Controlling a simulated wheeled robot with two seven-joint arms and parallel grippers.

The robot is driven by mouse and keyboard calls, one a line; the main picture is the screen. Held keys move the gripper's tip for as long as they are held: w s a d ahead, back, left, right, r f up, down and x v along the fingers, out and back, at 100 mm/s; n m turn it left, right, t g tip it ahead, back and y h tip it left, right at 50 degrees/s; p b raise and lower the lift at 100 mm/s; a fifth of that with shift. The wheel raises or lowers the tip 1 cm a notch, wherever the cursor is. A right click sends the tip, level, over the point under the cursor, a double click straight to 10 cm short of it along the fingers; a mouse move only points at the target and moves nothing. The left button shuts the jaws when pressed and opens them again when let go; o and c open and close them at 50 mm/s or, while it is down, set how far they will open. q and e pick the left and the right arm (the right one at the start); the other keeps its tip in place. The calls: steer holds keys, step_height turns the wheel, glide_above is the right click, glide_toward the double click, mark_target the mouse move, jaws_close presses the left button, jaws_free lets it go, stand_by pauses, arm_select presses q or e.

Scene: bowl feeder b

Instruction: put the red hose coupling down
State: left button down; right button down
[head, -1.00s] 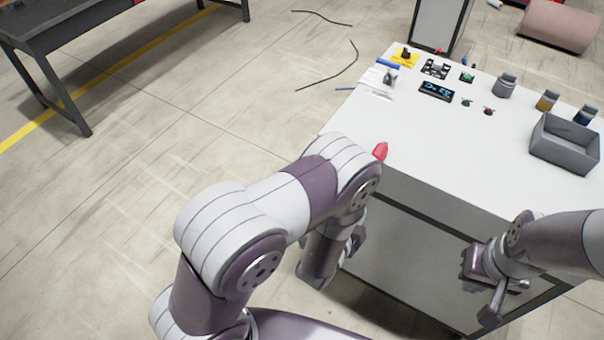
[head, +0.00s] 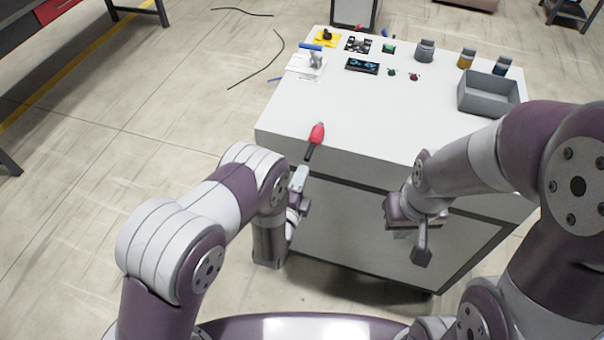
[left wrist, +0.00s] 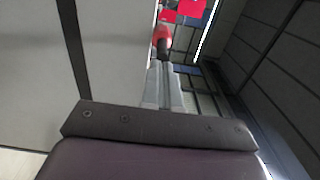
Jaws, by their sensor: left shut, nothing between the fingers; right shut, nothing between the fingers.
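The red hose coupling (head: 317,134) is at the front edge of the white table top (head: 370,125), its dark end pointing toward me over the edge. I cannot tell whether it rests fully on the top. My left gripper (head: 300,177) is shut and empty, just below and in front of that dark end. In the left wrist view, the shut fingers (left wrist: 165,85) point at the coupling (left wrist: 163,40), whose dark end lies just beyond the fingertips; contact is unclear. My right gripper (head: 422,250) is shut and empty in front of the table.
A grey bin (head: 488,94) stands on the table's right side. Jars, including a grey one (head: 425,50), stand at the back. A dark display (head: 362,66) and small parts lie farther back. The middle of the table top is clear. Dark cables (head: 262,65) lie on the floor.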

mark_target(314, 143)
arm_select(q)
steer(key=shift+w+d, duration=0.15)
steer(key=shift+w, duration=0.5)
steer(key=b+x, duration=0.3)
steer(key=x, duration=0.1)
steer(key=b+x, duration=0.3)
steer(key=x, duration=0.2)
steer(key=shift+f, duration=0.25)
steer(key=shift+w+r, duration=0.1)
steer(key=shift+r, duration=0.15)
